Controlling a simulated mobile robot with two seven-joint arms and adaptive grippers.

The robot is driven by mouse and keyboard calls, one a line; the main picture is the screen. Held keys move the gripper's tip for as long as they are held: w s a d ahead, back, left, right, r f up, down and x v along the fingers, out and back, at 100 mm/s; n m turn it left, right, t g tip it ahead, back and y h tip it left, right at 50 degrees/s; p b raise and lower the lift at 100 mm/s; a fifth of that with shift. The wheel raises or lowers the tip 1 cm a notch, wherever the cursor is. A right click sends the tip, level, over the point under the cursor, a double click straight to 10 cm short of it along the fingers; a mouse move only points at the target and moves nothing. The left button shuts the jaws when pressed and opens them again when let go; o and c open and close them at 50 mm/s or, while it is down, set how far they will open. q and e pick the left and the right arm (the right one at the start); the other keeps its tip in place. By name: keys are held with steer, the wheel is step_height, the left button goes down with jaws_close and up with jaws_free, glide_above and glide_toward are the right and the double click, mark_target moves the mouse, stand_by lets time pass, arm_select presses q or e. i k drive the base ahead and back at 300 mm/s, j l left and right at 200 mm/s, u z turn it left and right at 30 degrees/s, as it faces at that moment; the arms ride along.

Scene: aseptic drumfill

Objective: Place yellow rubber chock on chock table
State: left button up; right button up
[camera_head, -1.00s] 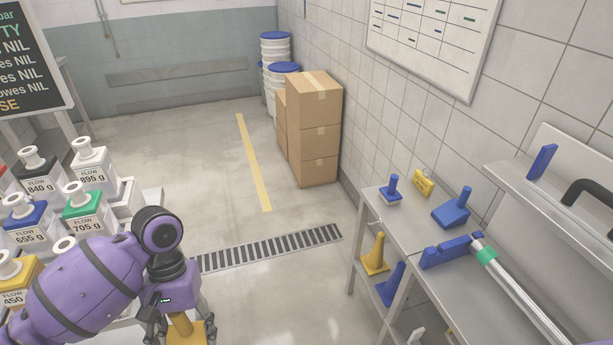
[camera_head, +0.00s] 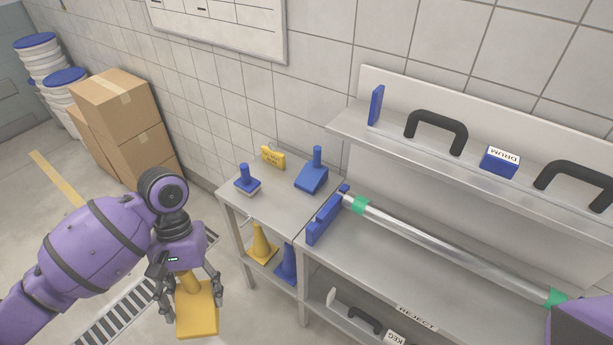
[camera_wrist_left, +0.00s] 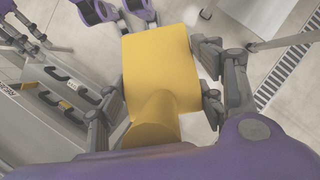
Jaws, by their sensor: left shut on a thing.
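The yellow rubber chock (camera_head: 197,312) has a flat square block and a round stem. My left gripper (camera_head: 188,290) is shut on its stem and holds it in the air, block down, left of and in front of the small grey table. The chock also shows in the left wrist view (camera_wrist_left: 160,72), between the grey fingers. The small grey table (camera_head: 232,201), which I take as the chock table, has a blue handled block (camera_head: 247,184), a larger blue chock (camera_head: 312,178) and a small yellow block (camera_head: 273,157) on top.
A yellow piece (camera_head: 261,247) and a blue piece (camera_head: 285,266) stand on the lower shelf. The bench to the right holds a long metal tube (camera_head: 440,243) and a blue bar (camera_head: 325,220). The front middle of the small table's top is bare. Cardboard boxes (camera_head: 115,100) stand behind left.

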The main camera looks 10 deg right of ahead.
mark_target(277, 199)
steer(key=i+j+z, duration=0.15)
steer(key=i+z, duration=0.25)
steer(key=i+j+z, duration=0.15)
steer(key=z, duration=0.25)
steer(key=i+j+z, duration=0.2)
steer(key=z, duration=0.2)
steer(key=j, duration=0.1)
